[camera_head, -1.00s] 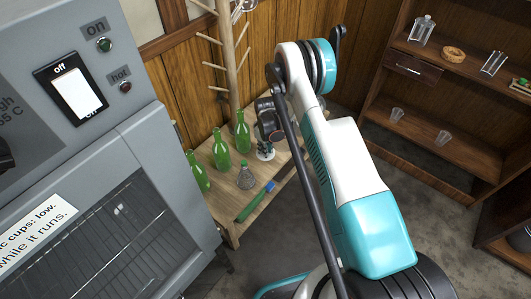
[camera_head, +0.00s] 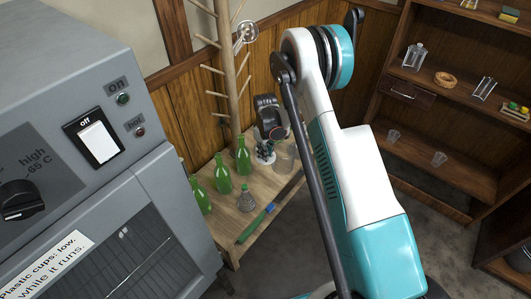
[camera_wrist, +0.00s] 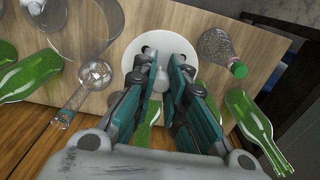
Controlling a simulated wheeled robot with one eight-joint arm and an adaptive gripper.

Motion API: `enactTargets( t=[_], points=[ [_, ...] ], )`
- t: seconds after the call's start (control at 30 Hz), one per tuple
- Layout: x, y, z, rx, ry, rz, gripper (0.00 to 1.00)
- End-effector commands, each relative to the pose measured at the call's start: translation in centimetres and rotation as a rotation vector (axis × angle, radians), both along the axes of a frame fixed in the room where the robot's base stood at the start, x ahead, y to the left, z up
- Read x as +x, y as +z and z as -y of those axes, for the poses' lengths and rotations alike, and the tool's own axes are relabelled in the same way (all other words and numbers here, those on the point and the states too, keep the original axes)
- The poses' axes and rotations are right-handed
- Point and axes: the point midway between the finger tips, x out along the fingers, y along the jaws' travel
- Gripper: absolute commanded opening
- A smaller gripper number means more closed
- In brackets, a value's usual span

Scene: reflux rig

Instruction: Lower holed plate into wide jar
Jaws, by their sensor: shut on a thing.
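My gripper (camera_wrist: 160,75) is shut on the holed plate (camera_wrist: 142,80), a white disc with small dark holes and a central knob between the fingers. In the head view, my gripper (camera_head: 265,147) holds the plate (camera_head: 267,159) near the back part of the bench, with the fingers pointing down. The wide jar (camera_wrist: 82,30) is clear glass and open, left of the plate in the wrist view. In the head view the jar (camera_head: 284,155) stands just right of the plate. The plate is outside the jar; its exact height above the bench is unclear.
Green bottles (camera_head: 222,174) stand on the wooden bench (camera_head: 239,243) to the left. A glass bulb piece (camera_wrist: 94,75) is beside the jar. A peg rack (camera_head: 229,70) rises behind.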

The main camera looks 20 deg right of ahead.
Motion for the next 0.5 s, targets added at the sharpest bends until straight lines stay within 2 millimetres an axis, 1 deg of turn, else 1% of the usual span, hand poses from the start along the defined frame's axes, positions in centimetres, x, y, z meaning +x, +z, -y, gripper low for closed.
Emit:
enactTargets(
  t=[0.23, 0.5],
  points=[
    [0.0, 0.3, 0.0, 0.0, 0.0, 0.0, 0.0],
    [0.0, 1.8, 0.0, 0.0, 0.0, 0.0, 0.0]
  ],
)
